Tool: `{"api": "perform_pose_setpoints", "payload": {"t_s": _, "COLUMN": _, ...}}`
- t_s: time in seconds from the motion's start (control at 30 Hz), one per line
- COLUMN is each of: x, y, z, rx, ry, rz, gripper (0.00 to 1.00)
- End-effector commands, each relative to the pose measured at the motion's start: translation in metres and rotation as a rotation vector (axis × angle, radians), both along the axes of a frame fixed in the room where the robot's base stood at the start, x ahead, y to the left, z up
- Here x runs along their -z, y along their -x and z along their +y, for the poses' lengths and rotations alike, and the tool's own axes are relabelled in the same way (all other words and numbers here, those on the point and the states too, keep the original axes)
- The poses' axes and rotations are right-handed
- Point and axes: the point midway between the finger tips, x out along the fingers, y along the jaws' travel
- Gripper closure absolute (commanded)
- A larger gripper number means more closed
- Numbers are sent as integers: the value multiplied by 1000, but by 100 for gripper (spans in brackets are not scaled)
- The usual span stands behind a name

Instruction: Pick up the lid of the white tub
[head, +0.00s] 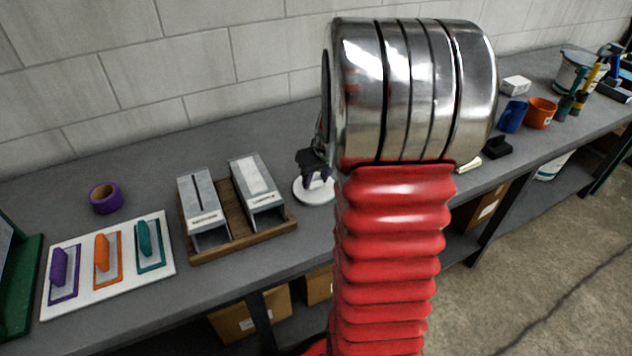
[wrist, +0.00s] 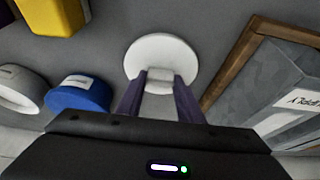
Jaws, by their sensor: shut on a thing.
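The lid (head: 322,192) is a round white disc at the bench's middle, partly hidden by my arm in the head view. In the wrist view the lid (wrist: 160,50) lies straight ahead, with a small white knob (wrist: 160,76) at its near side. My gripper (wrist: 160,80) is shut on this knob, one purple finger on each side. In the head view my gripper (head: 317,182) comes down on the lid from above.
A wooden tray (head: 226,238) with two grey metal boxes stands close left of the lid. Further left are a purple tape roll (head: 106,198) and a white board (head: 160,262) with several trowels.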

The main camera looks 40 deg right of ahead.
Motion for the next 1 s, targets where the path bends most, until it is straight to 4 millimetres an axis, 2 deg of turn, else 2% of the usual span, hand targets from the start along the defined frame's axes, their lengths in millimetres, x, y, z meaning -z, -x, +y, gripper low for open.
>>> {"api": "perform_pose_setpoints", "payload": {"t_s": 0.17, "x": -13, "y": -1, "z": -1, "rx": -1, "ry": 2, "rz": -3, "gripper": 88}}
{"api": "perform_pose_setpoints", "payload": {"t_s": 0.5, "x": -69, "y": -1, "z": -1, "rx": -1, "ry": 4, "rz": -4, "gripper": 88}}
{"api": "perform_pose_setpoints", "payload": {"t_s": 0.7, "x": -94, "y": -1, "z": 0, "rx": -1, "ry": 2, "rz": -3, "gripper": 88}}
{"api": "perform_pose_setpoints", "payload": {"t_s": 1.0, "x": -100, "y": 0, "z": 0, "rx": -1, "ry": 1, "rz": -1, "gripper": 88}}
